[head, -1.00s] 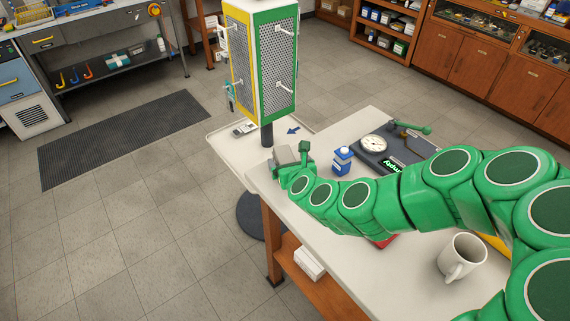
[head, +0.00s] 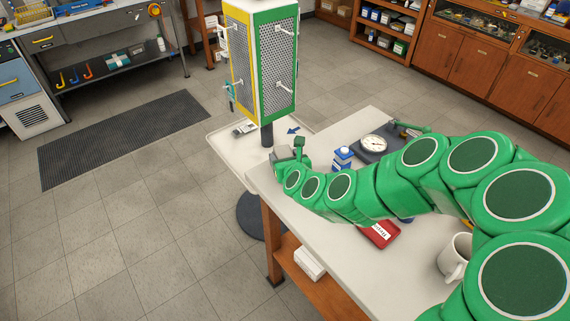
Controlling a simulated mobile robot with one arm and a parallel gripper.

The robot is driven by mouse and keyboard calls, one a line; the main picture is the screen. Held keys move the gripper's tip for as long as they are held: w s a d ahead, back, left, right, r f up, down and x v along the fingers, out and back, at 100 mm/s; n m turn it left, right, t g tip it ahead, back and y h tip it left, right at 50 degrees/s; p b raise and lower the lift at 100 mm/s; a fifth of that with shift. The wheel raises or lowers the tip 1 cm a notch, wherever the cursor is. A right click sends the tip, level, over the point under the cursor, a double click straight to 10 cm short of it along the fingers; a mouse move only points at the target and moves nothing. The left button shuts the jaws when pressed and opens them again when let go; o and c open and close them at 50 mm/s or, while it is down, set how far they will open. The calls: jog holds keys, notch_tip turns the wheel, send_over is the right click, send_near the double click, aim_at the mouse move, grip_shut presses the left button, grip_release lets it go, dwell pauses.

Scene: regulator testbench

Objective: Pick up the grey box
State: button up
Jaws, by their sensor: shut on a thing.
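The grey box (head: 283,153) is at the far left corner of the white-topped bench, at the end of my green arm. My gripper (head: 297,154) is shut on it. The arm's last links hide part of the box and most of the jaws. I cannot tell whether the box touches the bench top or is a little above it.
On the bench (head: 290,223), a blue-and-white bottle (head: 343,158) stands right of the gripper. Behind it is a dark plate with a round gauge (head: 374,143). A red labelled tray (head: 379,234) and a white mug (head: 456,256) are nearer. A pegboard tower (head: 277,67) rises behind on a pale tray.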

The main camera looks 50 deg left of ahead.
aim_at(285, 155)
jog(key=shift+c, duration=1)
jog(key=shift+r, duration=0.1)
jog(key=shift+r, duration=4.95)
